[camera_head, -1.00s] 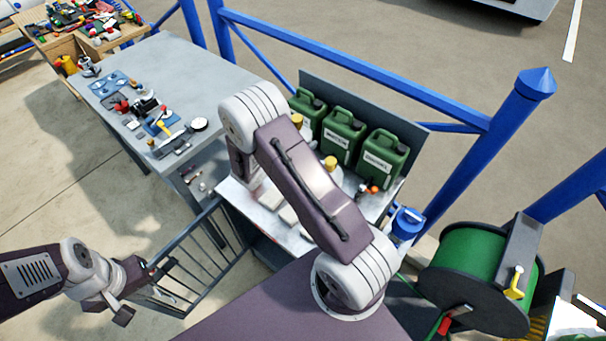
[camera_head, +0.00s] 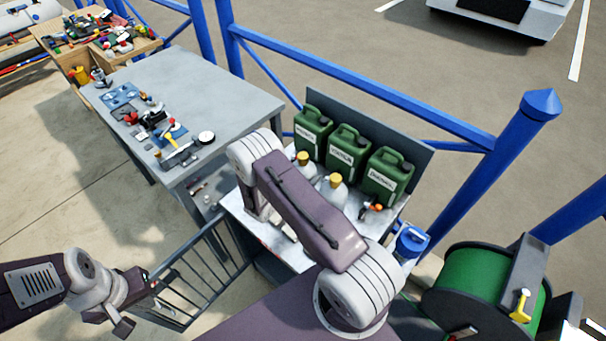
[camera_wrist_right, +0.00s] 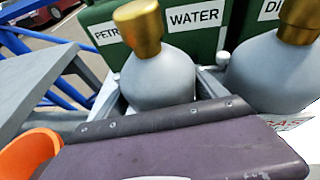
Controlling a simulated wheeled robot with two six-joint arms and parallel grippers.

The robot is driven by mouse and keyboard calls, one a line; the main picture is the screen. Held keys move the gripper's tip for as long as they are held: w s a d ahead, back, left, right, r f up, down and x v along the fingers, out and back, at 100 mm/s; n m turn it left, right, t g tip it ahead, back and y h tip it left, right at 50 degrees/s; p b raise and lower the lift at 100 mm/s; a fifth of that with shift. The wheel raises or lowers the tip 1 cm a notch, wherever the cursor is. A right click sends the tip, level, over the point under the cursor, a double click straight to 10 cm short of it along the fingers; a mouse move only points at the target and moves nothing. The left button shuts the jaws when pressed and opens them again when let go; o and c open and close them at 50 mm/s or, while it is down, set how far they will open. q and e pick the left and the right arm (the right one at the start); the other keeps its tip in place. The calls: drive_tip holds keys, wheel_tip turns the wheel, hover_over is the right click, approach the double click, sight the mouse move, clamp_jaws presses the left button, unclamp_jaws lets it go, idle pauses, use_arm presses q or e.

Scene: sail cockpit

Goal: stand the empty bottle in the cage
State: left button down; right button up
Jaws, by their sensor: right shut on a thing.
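Two grey bottles with gold tops stand on a light shelf. The left grey bottle (camera_wrist_right: 158,75) is between the fingers of my right gripper (camera_wrist_right: 165,82), which is shut on it; in the head view it shows partly (camera_head: 303,160) behind my right arm. The right grey bottle (camera_wrist_right: 272,72) stands apart, also in the head view (camera_head: 333,190). Neither shows whether it is empty. A grey barred panel (camera_head: 190,283), seemingly part of the cage, stands left of the shelf. My left gripper (camera_head: 146,283) hangs near this panel, holding nothing visible; its jaw opening is unclear.
Green cans (camera_head: 349,150) labelled for petrol, water and diesel stand behind the bottles. A grey table (camera_head: 225,95) with small tools is at the left. A hose reel (camera_head: 480,290) and blue posts (camera_head: 490,165) bound the right. An orange thing (camera_wrist_right: 28,155) is close beside my right wrist.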

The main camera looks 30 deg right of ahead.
drive_tip(key=shift+w, duration=0.1)
drive_tip(key=shift+f, duration=0.15)
drive_tip(key=o, duration=2)
